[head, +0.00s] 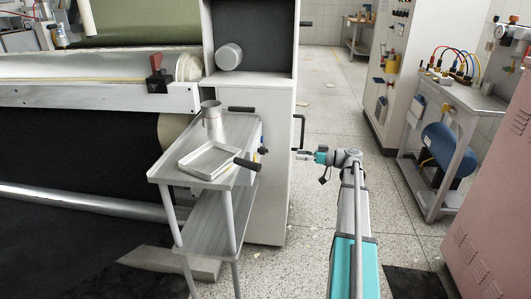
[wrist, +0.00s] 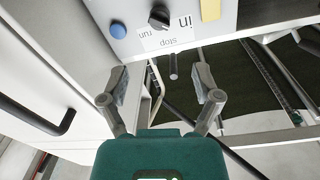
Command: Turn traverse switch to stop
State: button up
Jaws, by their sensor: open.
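A black rotary knob (wrist: 159,17) sits on a pale panel at the top of the wrist view. Labels reading "run", "stop" and "in" appear upside down around it. The knob's pointer setting is too small to read surely. My gripper (wrist: 161,84) is open and empty, with its two fingers apart below the panel in the picture and not touching the knob. In the head view my gripper (head: 308,156) is to the right of the white cabinet (head: 268,205), pointing left toward its side. The knob is not clear in the head view.
A blue button (wrist: 118,30) and a yellow part (wrist: 210,10) flank the knob. A black handle (wrist: 35,115) is at left. A metal cart (head: 233,181) carries a tray (head: 208,160) and can (head: 211,121).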

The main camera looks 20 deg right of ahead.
aim_at(264, 151)
dwell(0.3)
jog(key=x, duration=1.3)
jog(key=shift+w+a, duration=0.1)
jog(key=shift+a, duration=0.05)
jog(key=c, duration=1.1)
